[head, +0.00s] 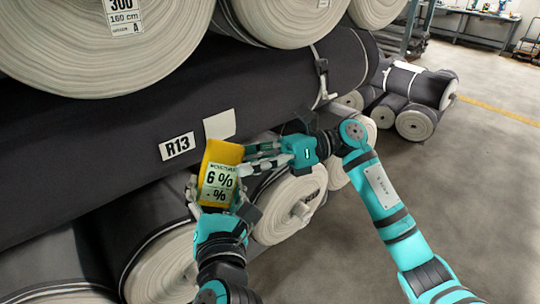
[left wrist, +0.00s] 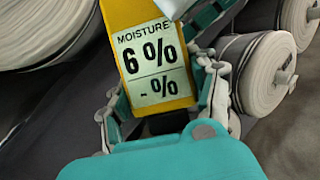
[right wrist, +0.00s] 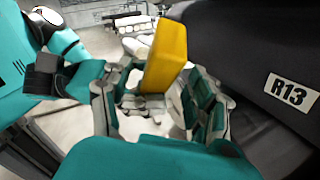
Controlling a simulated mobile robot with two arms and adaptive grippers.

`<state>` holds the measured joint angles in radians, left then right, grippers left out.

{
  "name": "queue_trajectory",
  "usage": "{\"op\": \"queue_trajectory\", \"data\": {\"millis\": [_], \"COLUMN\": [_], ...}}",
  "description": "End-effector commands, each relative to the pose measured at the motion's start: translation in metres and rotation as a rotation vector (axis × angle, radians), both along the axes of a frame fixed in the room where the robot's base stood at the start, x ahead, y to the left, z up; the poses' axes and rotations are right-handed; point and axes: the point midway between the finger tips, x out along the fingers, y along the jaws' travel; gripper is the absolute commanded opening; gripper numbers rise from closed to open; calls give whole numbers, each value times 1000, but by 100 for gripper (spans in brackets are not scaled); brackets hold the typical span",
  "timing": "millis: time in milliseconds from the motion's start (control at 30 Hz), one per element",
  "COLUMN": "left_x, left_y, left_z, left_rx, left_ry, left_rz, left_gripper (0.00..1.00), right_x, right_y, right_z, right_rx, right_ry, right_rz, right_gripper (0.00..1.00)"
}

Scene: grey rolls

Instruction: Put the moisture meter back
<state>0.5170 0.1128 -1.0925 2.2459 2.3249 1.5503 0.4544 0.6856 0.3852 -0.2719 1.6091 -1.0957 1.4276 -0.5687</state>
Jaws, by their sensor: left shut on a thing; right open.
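The moisture meter (head: 219,176) is a yellow box with a pale display reading "MOISTURE 6 %" and "- %". It is held upright in front of the dark roll marked R13. My left gripper (head: 215,200) is shut on its lower part, and the left wrist view shows the display (left wrist: 152,62) between the fingers. My right gripper (head: 262,158) is open, reaching in from the right beside the meter's upper part. In the right wrist view the meter's plain yellow side (right wrist: 165,55) shows between or just beyond the right fingers; contact cannot be told.
The large dark roll (head: 120,125) with an R13 label (head: 177,146) and a blank pale patch (head: 219,124) runs behind the grippers. Pale roll ends (head: 290,205) lie close below. Smaller rolls (head: 416,122) lie farther back. The floor (head: 480,190) at right is clear.

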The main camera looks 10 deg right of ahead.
Motion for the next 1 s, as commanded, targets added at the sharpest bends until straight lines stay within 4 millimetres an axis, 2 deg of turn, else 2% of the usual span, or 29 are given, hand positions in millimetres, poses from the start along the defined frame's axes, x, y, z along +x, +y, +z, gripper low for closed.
{"op": "queue_trajectory", "data": {"millis": [100,300,700,767,1000], "left_x": [0,0,0,0,0], "left_y": [0,0,0,0,0], "left_z": [1,1,1,1,1], "left_rx": [-1,-1,-1,-1,-1], "left_ry": [-2,-2,-2,-2,-2], "left_rz": [0,0,0,0,0], "left_gripper": [15,15,15,15,15], "right_x": [-4,-7,-8,-8,-8], "right_y": [22,46,54,54,54], "right_z": [0,0,0,0,0], "right_rx": [2,1,1,1,0], "right_ry": [0,2,2,2,2], "right_rz": [2,1,-2,-2,-1], "right_gripper": [60,60,60,54,23]}}
